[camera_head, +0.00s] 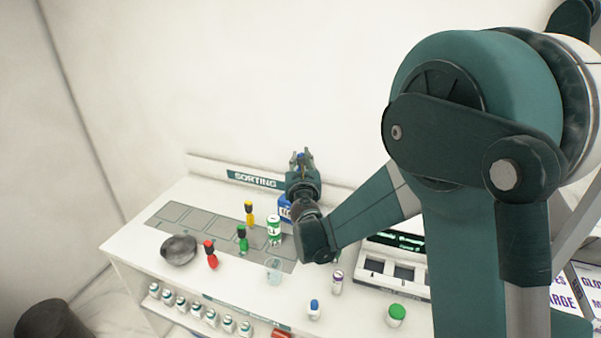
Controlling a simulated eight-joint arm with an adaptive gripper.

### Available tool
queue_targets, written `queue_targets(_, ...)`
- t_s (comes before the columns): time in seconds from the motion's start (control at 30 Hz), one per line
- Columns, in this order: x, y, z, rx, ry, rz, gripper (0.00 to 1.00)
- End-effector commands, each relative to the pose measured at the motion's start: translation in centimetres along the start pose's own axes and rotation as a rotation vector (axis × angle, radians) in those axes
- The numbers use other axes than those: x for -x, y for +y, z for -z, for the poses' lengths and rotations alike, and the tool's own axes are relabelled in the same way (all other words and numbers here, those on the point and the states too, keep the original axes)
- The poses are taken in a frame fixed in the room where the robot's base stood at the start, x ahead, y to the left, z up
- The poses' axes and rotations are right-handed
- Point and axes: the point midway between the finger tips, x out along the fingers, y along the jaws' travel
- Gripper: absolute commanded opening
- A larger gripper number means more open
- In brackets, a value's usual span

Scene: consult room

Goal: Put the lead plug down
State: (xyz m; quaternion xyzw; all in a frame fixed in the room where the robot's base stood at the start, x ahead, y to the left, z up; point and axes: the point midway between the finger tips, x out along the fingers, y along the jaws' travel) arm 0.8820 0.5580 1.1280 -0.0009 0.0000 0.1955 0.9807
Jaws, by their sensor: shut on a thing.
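My gripper (301,158) is over the back of the white counter, near the sorting sign, with its fingers pointing away from the camera. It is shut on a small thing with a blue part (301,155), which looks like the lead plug. Most of the held thing is hidden by the fingers and wrist. Similar yellow-and-black (249,213), green-and-black (242,238) and red-and-black (211,255) plugs stand on the counter, left of my gripper. The grey marked sorting mat (180,217) lies along the back of the counter.
A purple-capped vial (337,283), blue-capped bottle (314,310) and green-lidded jar (396,315) stand in front.

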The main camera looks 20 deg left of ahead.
Motion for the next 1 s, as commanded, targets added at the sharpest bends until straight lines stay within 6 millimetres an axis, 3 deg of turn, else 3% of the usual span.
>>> queue_targets(0.5,0.0,0.0,1.0,0.0,0.0,0.0,0.06)
queue_targets(0.83,0.0,0.0,4.0,0.0,0.0,0.0,0.06)
queue_targets(1.0,0.0,0.0,4.6,0.0,0.0,0.0,0.06)
